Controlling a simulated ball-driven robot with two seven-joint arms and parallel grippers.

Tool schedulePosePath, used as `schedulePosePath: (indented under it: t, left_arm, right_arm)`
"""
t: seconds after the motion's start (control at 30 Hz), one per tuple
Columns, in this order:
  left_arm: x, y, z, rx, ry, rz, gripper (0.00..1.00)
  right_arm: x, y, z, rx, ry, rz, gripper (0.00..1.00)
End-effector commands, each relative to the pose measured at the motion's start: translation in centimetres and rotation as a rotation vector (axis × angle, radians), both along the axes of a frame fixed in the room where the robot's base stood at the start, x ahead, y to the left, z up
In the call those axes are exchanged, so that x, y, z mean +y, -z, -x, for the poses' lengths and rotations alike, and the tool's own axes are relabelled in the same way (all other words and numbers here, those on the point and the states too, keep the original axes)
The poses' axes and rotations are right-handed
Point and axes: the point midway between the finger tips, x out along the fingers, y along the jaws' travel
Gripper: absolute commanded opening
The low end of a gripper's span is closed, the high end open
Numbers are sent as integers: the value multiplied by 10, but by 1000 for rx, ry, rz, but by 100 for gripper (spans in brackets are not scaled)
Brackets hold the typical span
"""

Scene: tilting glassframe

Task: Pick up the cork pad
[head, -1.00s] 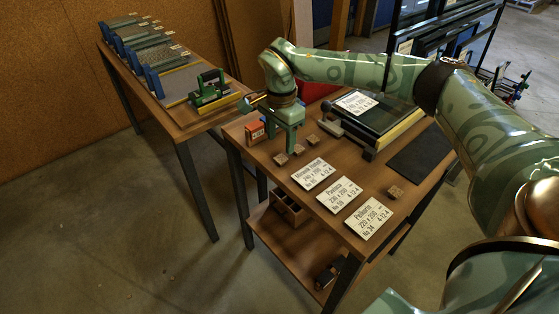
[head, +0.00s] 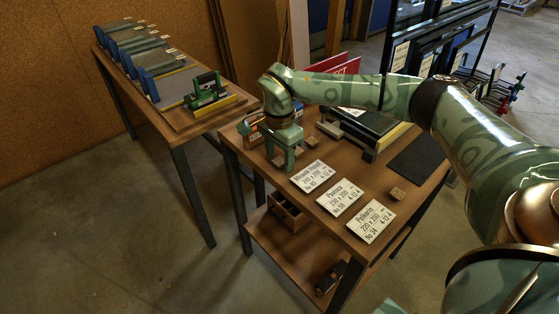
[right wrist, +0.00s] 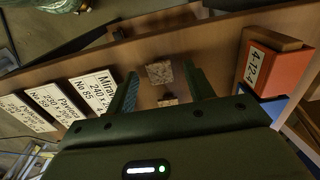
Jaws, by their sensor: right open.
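Several small speckled cork pads lie on the wooden table; one cork pad (head: 397,193) sits by the right edge, another cork pad (head: 312,142) just right of my right gripper (head: 281,163). The gripper is open and points down at the table's left end. In the right wrist view a cork pad (right wrist: 160,73) shows between the open fingers, with free space at both sides. A second cork pad (right wrist: 167,101) is partly hidden by the gripper body. Whether the fingertips are level with the pad, I cannot tell. My left gripper is not in view.
Three white label cards (head: 342,196) lie right of the gripper. An orange box (right wrist: 272,70) stands close by the gripper. A dark mat (head: 419,158) and a tilting frame (head: 372,132) lie farther right. A side table (head: 175,115) holds a green-handled tool (head: 206,92).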

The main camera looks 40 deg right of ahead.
Motion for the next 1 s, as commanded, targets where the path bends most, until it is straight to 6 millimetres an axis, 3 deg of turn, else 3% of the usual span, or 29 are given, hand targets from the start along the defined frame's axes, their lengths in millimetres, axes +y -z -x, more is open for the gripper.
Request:
schedulePosePath:
  t: [0.27, 0.47, 1.0]
  left_arm:
    - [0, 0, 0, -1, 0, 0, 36]
    - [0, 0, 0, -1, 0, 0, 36]
    - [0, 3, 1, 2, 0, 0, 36]
  right_arm:
    - [0, 1, 0, 0, 0, 0, 53]
    - [0, 1, 0, 0, 0, 0, 5]
    - [0, 0, -1, 0, 0, 0, 3]
